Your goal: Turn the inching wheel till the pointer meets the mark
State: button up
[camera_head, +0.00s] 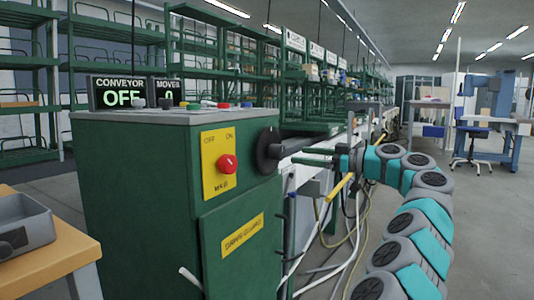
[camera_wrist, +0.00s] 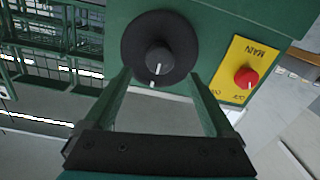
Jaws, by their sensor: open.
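The inching wheel is a black disc with a round hub (camera_wrist: 158,55), on the green cabinet's face in the wrist view; in the head view the wheel (camera_head: 267,150) shows at the cabinet's right edge. A short white line is on the hub and a white tick is near the disc's lower rim. Both point roughly downward in the wrist view and lie close to one line; exact alignment is hard to tell. My gripper (camera_wrist: 160,80) is open, its two green fingers either side of the hub's lower side, apart from it. In the head view my gripper (camera_head: 300,156) reaches the wheel from the right.
A yellow plate with a red knob (camera_head: 228,164) is beside the wheel on the green cabinet (camera_head: 140,200). A sign reads CONVEYOR OFF (camera_head: 120,92). A wooden table (camera_head: 75,255) with a grey tray (camera_head: 35,240) is at the left. Cables and a yellow bar (camera_head: 340,187) lie below my arm.

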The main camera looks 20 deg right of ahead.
aim_at(283, 153)
jog(key=shift+x, duration=3.9)
grip_shut()
